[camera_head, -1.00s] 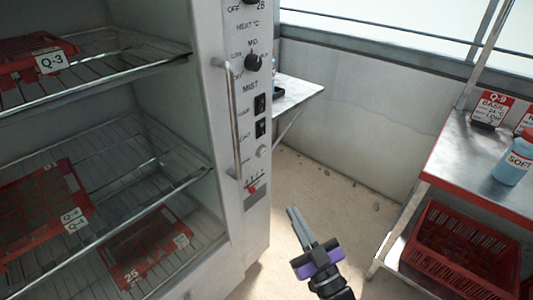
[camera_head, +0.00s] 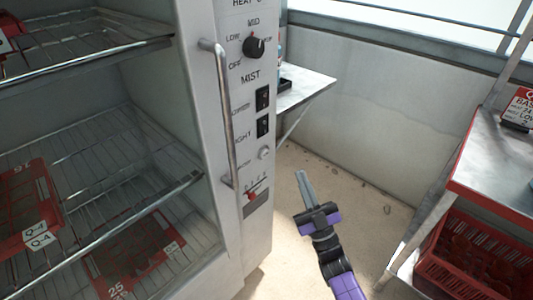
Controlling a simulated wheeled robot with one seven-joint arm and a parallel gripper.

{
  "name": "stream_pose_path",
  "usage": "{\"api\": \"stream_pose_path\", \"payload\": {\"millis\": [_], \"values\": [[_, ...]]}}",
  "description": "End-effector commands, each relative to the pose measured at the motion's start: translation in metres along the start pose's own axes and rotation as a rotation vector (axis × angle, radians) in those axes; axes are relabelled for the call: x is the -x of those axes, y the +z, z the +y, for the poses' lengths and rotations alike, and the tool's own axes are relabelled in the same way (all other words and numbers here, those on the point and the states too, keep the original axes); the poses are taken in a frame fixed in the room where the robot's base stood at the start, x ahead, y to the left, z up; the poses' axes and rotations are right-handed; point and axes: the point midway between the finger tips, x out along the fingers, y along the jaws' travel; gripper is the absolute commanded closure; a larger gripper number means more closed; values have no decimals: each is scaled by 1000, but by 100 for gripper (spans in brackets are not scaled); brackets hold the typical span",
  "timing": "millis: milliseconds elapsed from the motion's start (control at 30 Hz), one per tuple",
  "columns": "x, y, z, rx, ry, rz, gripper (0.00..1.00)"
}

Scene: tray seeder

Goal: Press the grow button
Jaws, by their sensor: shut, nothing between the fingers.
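The control panel (camera_head: 258,100) runs down the front edge of a grey cabinet. A small round pale button (camera_head: 264,153) sits on it below two black rocker switches (camera_head: 263,112); its label is too small to read, so I cannot tell whether it is the grow button. A black MIST knob (camera_head: 254,46) is higher up, and a small red slider (camera_head: 251,197) is lower down. My gripper (camera_head: 301,174) is shut and empty. It points upward in the picture, right of the panel and apart from it.
A vertical metal handle (camera_head: 224,120) stands just left of the panel. Wire shelves (camera_head: 110,220) with red trays fill the open cabinet. A metal side table (camera_head: 308,88) is behind. At right are a red-edged bench (camera_head: 500,165) and a red crate (camera_head: 470,265). Floor between is clear.

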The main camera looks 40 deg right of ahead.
Motion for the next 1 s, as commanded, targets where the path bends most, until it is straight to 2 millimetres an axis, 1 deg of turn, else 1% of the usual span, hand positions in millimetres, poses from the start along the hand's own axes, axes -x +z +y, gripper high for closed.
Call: {"api": "stream_pose_path", "payload": {"millis": [167, 267, 600, 733, 1000], "values": [[-2, 2, -2, 0, 0, 0, 100], [-7, 6, -6, 0, 0, -1, 100], [-37, 29, -28, -1, 0, 0, 100], [-46, 38, -36, -1, 1, 0, 100], [-59, 45, -44, -1, 0, -2, 100]]}}
